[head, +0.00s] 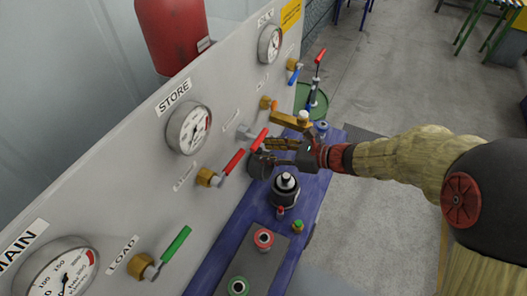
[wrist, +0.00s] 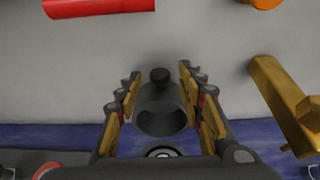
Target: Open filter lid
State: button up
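The filter lid (head: 262,165) is a dark grey hollow cap. It stands tilted up between the panel and the filter housing (head: 285,192), whose pale inner part shows uncovered. In the wrist view the lid (wrist: 163,110) turns its hollow opening toward me, with a dark knob behind it. My gripper (head: 268,150) is at the lid, above the housing. In the wrist view my gripper (wrist: 159,78) is open, one finger on each side of the lid, with visible gaps beside it. Whether the fingertips touch the lid is unclear.
Gauges line the panel. The blue bench (head: 311,192) carries red (head: 263,238) and green (head: 238,287) fittings in front. Open floor lies to the right.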

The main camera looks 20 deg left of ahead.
jog(key=shift+x, duration=0.8)
jog(key=shift+c, duration=1.4)
grip_shut()
